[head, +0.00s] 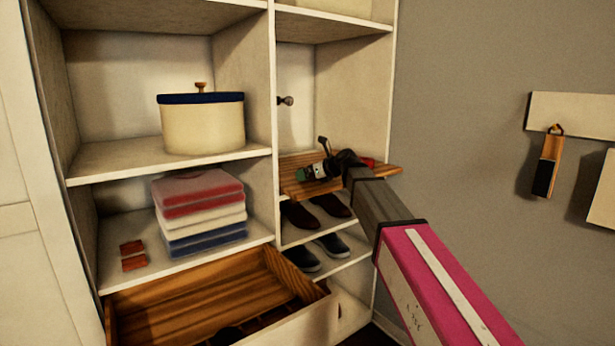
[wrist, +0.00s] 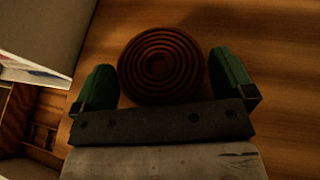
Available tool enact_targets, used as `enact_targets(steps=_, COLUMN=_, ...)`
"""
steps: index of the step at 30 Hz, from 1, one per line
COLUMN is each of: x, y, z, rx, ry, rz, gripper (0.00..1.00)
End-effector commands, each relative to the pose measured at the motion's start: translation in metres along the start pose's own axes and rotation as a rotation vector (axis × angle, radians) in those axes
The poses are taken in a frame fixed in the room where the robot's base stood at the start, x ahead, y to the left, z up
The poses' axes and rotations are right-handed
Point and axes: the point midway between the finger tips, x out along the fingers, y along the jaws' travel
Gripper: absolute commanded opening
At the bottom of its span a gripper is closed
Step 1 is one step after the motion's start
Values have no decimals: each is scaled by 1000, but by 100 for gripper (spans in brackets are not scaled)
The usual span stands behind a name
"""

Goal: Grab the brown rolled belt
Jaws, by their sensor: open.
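The brown rolled belt (wrist: 160,62) lies as a flat coil on a wooden surface in the wrist view. My gripper (wrist: 164,80) is open, with one green fingertip to the left of the coil and the other to its right. Small gaps show on both sides, so the fingers look apart from the belt. In the head view my gripper (head: 312,171) is over the pull-out wooden shelf (head: 299,189) in the right-hand column of the wardrobe. I cannot make out the belt there; my gripper and wrist cover part of the shelf.
A red item (head: 367,162) shows on the shelf behind my wrist. Shoes (head: 331,205) stand below it. To the left are folded clothes (head: 200,206), a round box (head: 202,125) and an open drawer (head: 190,291). A wall hook board (head: 572,115) is at right.

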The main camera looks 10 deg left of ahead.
Motion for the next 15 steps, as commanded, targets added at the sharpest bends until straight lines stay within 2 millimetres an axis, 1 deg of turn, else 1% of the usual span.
enact_targets(steps=1, x=6, y=-1, z=0, rx=0, ry=1, rz=1, gripper=100)
enact_targets(steps=2, x=7, y=-1, z=0, rx=0, ry=1, rz=0, gripper=100)
enact_targets(steps=8, x=8, y=0, z=0, rx=0, ry=0, rz=0, gripper=100)
enact_targets(steps=9, x=7, y=0, z=0, rx=0, ry=0, rz=0, gripper=94)
enact_targets(steps=11, x=7, y=0, z=0, rx=0, ry=0, rz=0, gripper=74)
enact_targets(steps=12, x=7, y=0, z=0, rx=0, ry=0, rz=0, gripper=61)
enact_targets(steps=13, x=7, y=0, z=0, rx=0, ry=0, rz=0, gripper=56)
enact_targets(steps=15, x=7, y=0, z=0, rx=0, ry=0, rz=0, gripper=56)
